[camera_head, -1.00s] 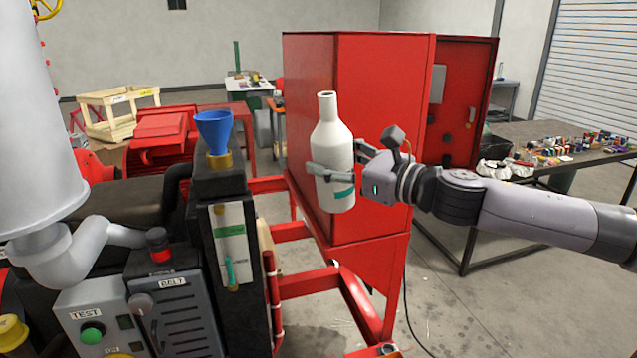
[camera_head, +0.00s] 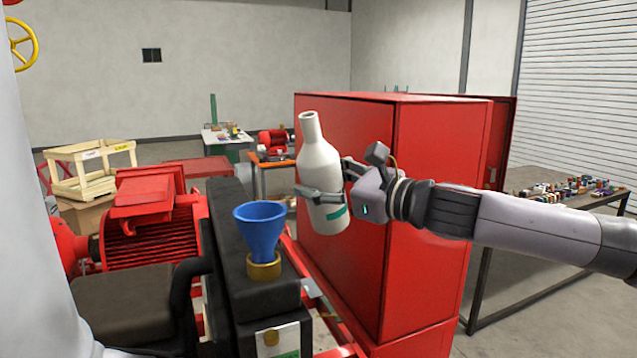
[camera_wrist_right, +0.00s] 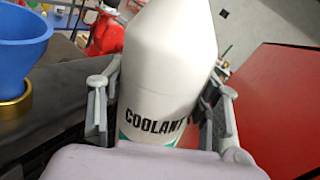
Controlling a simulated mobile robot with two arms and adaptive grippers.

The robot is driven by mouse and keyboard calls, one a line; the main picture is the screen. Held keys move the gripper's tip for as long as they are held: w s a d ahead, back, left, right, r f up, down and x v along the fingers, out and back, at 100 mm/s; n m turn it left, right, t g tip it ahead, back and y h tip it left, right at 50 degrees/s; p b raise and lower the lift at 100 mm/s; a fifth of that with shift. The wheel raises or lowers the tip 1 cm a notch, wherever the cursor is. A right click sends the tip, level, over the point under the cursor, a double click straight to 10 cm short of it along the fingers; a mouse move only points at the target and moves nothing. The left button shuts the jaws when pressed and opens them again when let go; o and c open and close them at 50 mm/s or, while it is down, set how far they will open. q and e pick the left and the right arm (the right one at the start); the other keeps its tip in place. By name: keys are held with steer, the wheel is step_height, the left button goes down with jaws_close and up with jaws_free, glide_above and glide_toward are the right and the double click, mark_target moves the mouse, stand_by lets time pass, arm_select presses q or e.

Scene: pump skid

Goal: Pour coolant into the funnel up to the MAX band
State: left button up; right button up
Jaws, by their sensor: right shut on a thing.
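The white coolant bottle (camera_head: 320,178) is in my right gripper (camera_head: 322,194), which is shut around its lower body. The bottle is tilted slightly, its neck leaning left toward the funnel side. In the right wrist view the bottle (camera_wrist_right: 168,70) shows the word COOLANT, between the two fingers of the gripper (camera_wrist_right: 165,105). The blue funnel (camera_head: 261,230) sits in a brass collar (camera_head: 263,266) on top of the black tank (camera_head: 240,230), left of and below the bottle. The funnel (camera_wrist_right: 22,45) also shows at the left of the wrist view. The MAX band is not visible. My left gripper is not in view.
A large red cabinet (camera_head: 385,180) stands right behind the bottle and my right arm. A red motor (camera_head: 150,225) is left of the tank. A wooden crate (camera_head: 90,170) and a table with small items (camera_head: 560,215) are farther back.

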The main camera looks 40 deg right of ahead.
mark_target(318, 186)
steer(key=n, duration=0.1)
steer(key=a+n, duration=0.2)
steer(key=shift+s+f+b, duration=0.35)
steer(key=shift+s, duration=0.05)
steer(key=shift+w+a+n, duration=0.15)
steer(key=shift+a+n, duration=0.15)
steer(key=shift+n, duration=0.1)
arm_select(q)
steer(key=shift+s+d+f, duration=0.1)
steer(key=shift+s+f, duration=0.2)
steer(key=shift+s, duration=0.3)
arm_select(e)
steer(key=shift+a+n, duration=0.65)
steer(key=shift+n, duration=0.25)
arm_select(q)
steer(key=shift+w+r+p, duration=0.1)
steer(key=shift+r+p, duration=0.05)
steer(key=shift+p, duration=0.15)
arm_select(e)
steer(key=shift+d+r+n+p, duration=0.25)
steer(key=shift+n+p, duration=0.15)
steer(key=shift+n, duration=0.1)
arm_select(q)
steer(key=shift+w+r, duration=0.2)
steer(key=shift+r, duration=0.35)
arm_select(e)
steer(key=shift+s+r+n, duration=0.1)
steer(key=shift+s+n, duration=0.1)
steer(key=shift+n, duration=0.1)
